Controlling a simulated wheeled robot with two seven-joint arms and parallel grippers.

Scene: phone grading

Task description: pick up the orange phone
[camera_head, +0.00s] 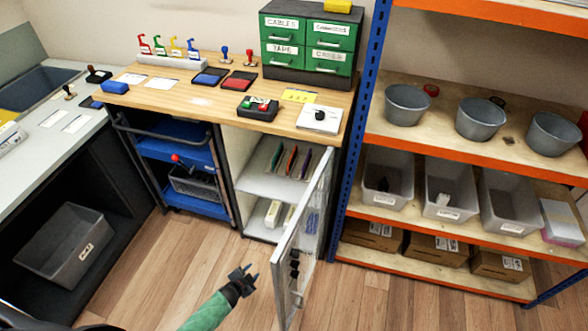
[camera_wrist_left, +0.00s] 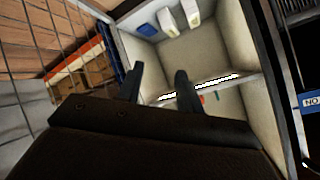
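The open cabinet (camera_head: 243,190) stands under the wooden counter. On its upper shelf several slim phones stand on edge in a row; one with an orange-looking edge (camera_head: 289,162) is near the middle, though it is small and its colour is hard to be sure of. My left gripper (camera_head: 242,277) is in front of and below the cabinet, left of its open door, apart from the phones. Its two fingers are spread with nothing between them, as the left wrist view also shows (camera_wrist_left: 161,82). My right gripper is out of view.
White boxes (camera_head: 273,213) stand on the lower shelf. A blue cart (camera_head: 184,145) is to the left, and orange shelving (camera_head: 440,225) with bins is to the right. The floor in front is clear.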

